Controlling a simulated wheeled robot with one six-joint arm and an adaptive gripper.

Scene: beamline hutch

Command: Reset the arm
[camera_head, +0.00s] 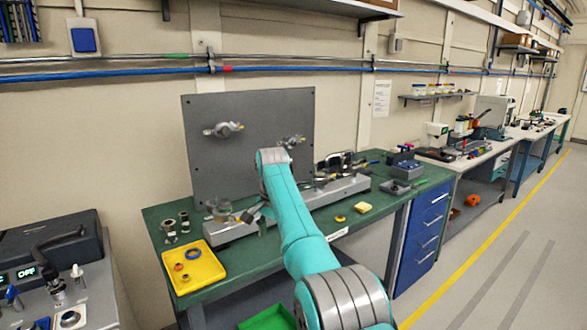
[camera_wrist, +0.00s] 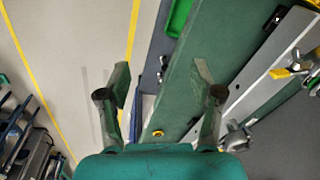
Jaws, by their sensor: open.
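My gripper (camera_wrist: 163,78) shows in the wrist view with its two fingers spread wide apart. Nothing is between the fingertips. Behind them lie the green bench edge and the floor. In the head view my teal arm reaches forward over the green workbench (camera_head: 262,259), and the gripper itself cannot be made out clearly. The grey rail (camera_head: 350,184) on the bench lies close by the arm's far end. It also shows to the right of the fingers in the wrist view (camera_wrist: 262,75).
A yellow tray (camera_head: 208,275) with rings sits at the bench's left front. A grey upright panel (camera_head: 265,120) with fittings stands behind the rail. A blue drawer unit (camera_head: 427,225) is at the right. Open floor (camera_head: 500,255) with a yellow line lies beyond it.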

